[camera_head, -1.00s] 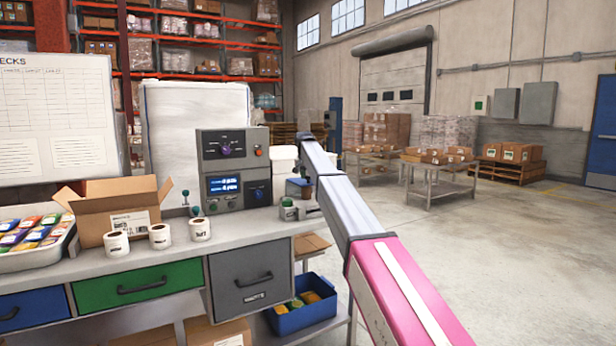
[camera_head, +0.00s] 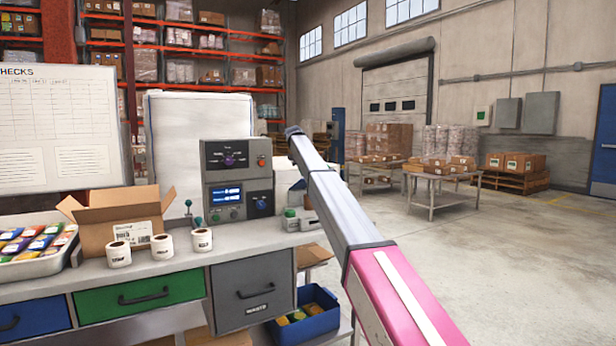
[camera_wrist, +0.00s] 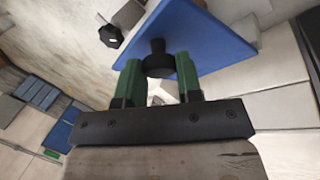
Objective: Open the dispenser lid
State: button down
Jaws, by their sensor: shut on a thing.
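In the wrist view, a flat blue panel (camera_wrist: 205,38), which looks like the lid, fills the upper middle and sits at a slant. A short black knob (camera_wrist: 157,60) stands out from it. My gripper (camera_wrist: 158,76) has its two green fingers on either side of the knob, shut on it. In the head view, a white body (camera_head: 286,177), possibly the dispenser, shows partly between the control box and my arm. My fingers and the blue panel cannot be made out there.
The grey control box (camera_head: 237,180) stands on the workbench (camera_head: 150,263), left of my arm. Label rolls (camera_head: 160,246), an open carton (camera_head: 122,225) and a tray (camera_head: 40,263) lie further left. A blue bin (camera_head: 305,318) sits below. A black star knob (camera_wrist: 110,36) is near the panel. Floor at right is clear.

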jog(key=shift+w+a+r, duration=0.15)
jog(key=shift+w+r, duration=0.1)
jog(key=shift+w, duration=0.05)
jog(key=c, duration=0.8)
grip_release()
jog(key=shift+w, duration=0.1)
